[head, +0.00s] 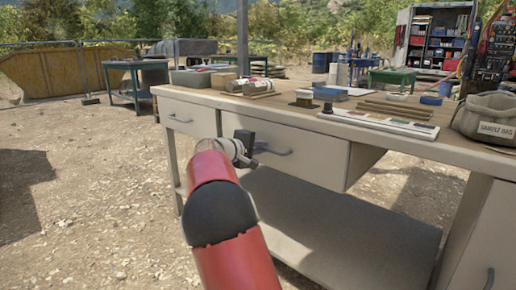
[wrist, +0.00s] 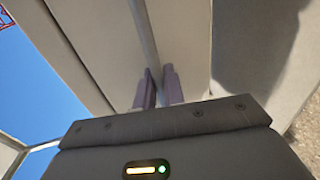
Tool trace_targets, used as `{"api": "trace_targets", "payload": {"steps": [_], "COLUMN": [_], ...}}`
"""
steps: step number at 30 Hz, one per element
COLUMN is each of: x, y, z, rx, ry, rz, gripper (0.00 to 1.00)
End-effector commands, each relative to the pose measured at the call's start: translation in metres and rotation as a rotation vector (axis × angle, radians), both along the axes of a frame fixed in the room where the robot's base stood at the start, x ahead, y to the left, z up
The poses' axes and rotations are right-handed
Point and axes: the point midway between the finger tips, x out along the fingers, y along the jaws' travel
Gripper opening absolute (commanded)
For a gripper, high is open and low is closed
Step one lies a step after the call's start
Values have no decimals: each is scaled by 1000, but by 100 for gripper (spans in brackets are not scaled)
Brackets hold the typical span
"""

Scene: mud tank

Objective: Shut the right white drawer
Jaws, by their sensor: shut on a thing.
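The right white drawer (head: 312,152) stands pulled out from under the bench top, and its right side panel shows. Its grey bar handle (head: 279,151) is on the front. My gripper (head: 250,148) is at the left end of this handle and shut on it. In the wrist view the two fingers of my gripper (wrist: 158,88) are close together against the pale drawer front (wrist: 185,35).
The bench top (head: 425,143) holds a long white box (head: 375,124), wood pieces, a blue lid (head: 431,100) and a sample bag (head: 488,118). A lower shelf (head: 340,225) lies under the drawers. A cabinet front stands at the right. Gravel ground is open at the left.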

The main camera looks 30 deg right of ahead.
Motion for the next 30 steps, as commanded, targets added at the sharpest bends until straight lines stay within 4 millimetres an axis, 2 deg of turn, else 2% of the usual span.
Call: {"api": "trace_targets", "payload": {"steps": [2,3,6,14,17,24,30], "x": [1,1,1,0,-3,-15,-22], "y": [-3,-3,-3,0,10,50,69], "z": [2,2,2,4,6,12,15], "rx": [-6,-6,-6,-5,-4,-1,-2], "ry": [-2,-2,-2,-3,-4,-3,0], "rz": [3,3,2,2,4,6,3], "gripper": [0,15,25,25,25,25,25]}}
